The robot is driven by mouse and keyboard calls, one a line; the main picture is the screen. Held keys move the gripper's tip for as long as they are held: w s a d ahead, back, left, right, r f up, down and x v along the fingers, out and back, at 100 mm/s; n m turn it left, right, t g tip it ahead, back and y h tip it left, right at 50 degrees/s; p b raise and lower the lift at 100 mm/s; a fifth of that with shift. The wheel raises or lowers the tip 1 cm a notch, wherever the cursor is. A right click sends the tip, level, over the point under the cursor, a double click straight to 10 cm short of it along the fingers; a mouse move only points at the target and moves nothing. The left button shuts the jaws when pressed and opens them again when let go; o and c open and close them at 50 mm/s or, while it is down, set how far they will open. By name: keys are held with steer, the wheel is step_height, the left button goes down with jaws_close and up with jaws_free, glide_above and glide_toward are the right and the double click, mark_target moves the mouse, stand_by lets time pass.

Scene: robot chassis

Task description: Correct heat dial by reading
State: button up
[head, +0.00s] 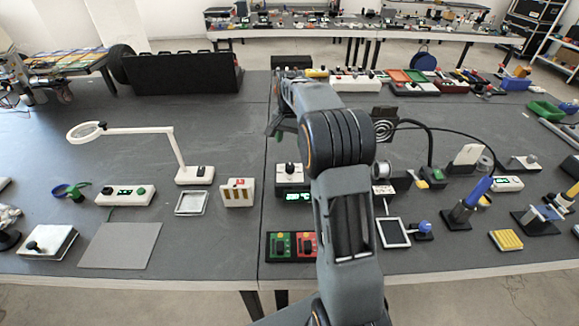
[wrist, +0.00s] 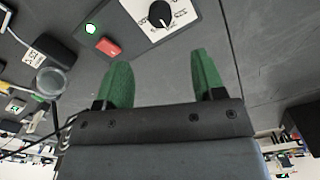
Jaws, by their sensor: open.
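A dial with a black knob (wrist: 160,14) and a printed scale sits on a white panel at the top of the wrist view. The scale is too small to read, and the panel is cut off by the frame's edge. In the head view, a white unit (head: 290,172) with a black knob has a green lit display (head: 298,196) at its front; its digits are not clear. I cannot tell whether both views show the same dial. My gripper (wrist: 160,62) has green fingers spread apart with nothing between them. The knob lies beyond the fingertips, apart from them. In the head view, my arm hides most of the gripper.
In the head view, a white-armed lamp (head: 195,175) stands left, and a red-and-green button box (head: 291,247) is at the front edge.

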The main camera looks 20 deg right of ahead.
mark_target(290, 165)
step_height(290, 165, down, 12)
steer(key=shift+f, duration=0.1)
stand_by(0.4)
steer(key=c, duration=0.9)
